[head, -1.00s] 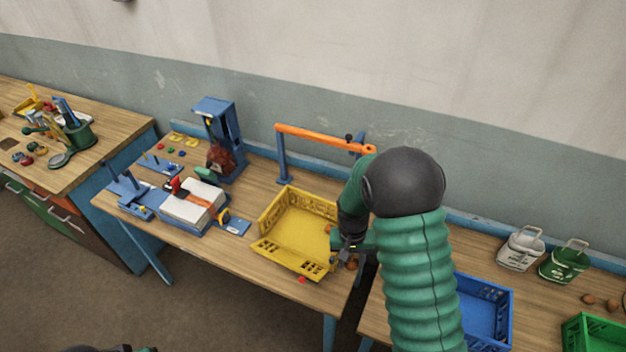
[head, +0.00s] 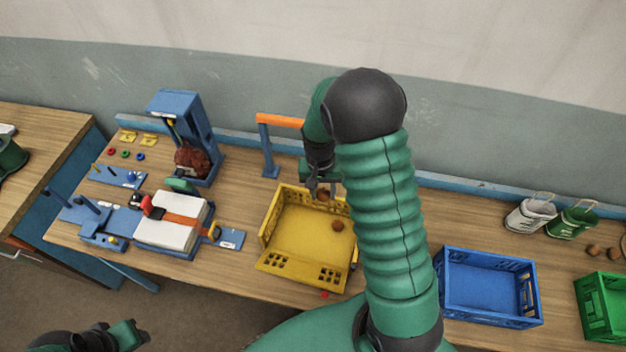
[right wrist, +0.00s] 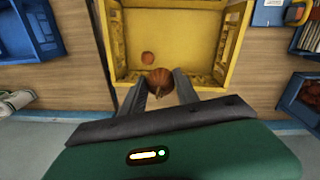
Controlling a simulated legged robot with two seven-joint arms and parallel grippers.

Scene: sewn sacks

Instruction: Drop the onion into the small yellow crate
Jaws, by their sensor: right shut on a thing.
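The yellow crate (head: 300,238) stands open on the table in the head view, and its walls show in the right wrist view (right wrist: 232,42). My right gripper (head: 321,191) is at the crate's back side. It is shut on a brown onion (head: 323,195), which shows between the two fingers in the right wrist view (right wrist: 160,80). The held onion appears over the crate's back edge; its exact height is unclear. A second round brown item (head: 338,225) lies on the crate floor. My left gripper (head: 128,334) is at the bottom left, far from the crate, its jaws unclear.
A blue crate (head: 485,285) and a green crate (head: 600,305) stand to the right. Two small pails (head: 530,214) and several brown items (head: 594,250) are at the back right. A blue press-like stand (head: 180,125) and an orange-barred frame (head: 280,120) stand left and behind.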

